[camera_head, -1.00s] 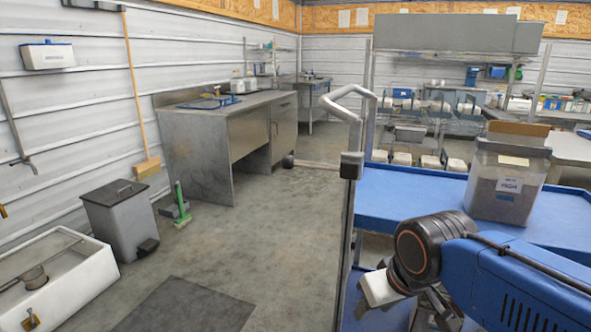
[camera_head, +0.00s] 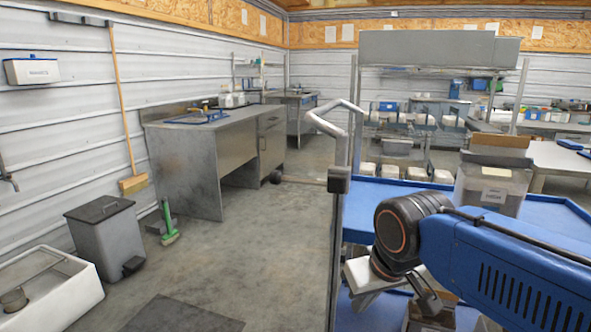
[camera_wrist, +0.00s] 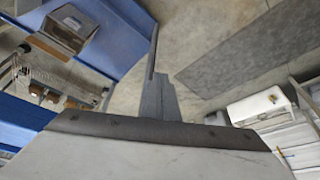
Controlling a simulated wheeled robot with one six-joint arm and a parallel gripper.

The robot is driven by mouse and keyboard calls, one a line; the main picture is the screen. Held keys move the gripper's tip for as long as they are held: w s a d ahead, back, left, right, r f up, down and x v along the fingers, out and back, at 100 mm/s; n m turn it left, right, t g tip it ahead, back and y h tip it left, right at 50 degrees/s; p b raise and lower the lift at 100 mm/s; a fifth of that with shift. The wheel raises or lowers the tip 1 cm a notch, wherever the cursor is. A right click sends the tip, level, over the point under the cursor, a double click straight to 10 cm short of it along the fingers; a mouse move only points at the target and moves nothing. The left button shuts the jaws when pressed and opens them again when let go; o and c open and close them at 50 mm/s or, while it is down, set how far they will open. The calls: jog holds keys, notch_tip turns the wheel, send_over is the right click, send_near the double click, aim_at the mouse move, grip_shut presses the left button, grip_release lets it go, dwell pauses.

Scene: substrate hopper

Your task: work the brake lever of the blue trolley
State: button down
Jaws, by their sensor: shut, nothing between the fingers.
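The blue trolley (camera_head: 400,205) fills the right side of the head view, with a grey bent handle (camera_head: 330,115) on its near left post. A thin rod with a dark knob, seemingly the brake lever (camera_head: 300,180), sticks out to the left from a dark block on that post. My gripper (camera_wrist: 160,95) is shut and empty in the wrist view. In the head view my wrist is in front of the trolley, right of and below the lever, and the fingertips are hard to make out. I see no contact between gripper and lever.
A labelled clear bin (camera_head: 492,185) stands on the trolley top. A steel bench (camera_head: 185,165), a grey pedal bin (camera_head: 103,235), a green brush (camera_head: 168,228) and a white basin (camera_head: 75,285) are to the left. The floor between the bench and trolley is clear, with a dark mat (camera_head: 185,315) in front.

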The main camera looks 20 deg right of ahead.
jog(key=w+a+r+m, duration=0.1)
jog(key=w+r, duration=0.2)
jog(key=r, duration=0.4)
jog(key=w+a+r+m+g, duration=0.1)
jog(key=w+r, duration=0.3)
jog(key=r, duration=0.3)
jog(key=w+a+r+m, duration=0.1)
jog(key=w+a+r, duration=0.15)
jog(key=r, duration=0.45)
notch_tip(320, 180, up, 17)
jog(key=m+g+h, duration=0.1)
jog(key=m+g, duration=0.1)
jog(key=m, duration=0.2)
send_over(292, 181)
jog(key=s+a, duration=0.2)
jog(key=shift+s+d+f, duration=0.1)
jog(key=shift+d, duration=0.05)
jog(key=shift+f, duration=0.1)
notch_tip(292, 181, down, 14)
jog(key=w+d, duration=0.1)
jog(key=w, duration=0.1)
jog(key=shift+d+r, duration=0.2)
jog(key=shift+d, duration=0.2)
jog(key=shift+w+f, duration=0.1)
jog(key=shift+f, duration=0.05)
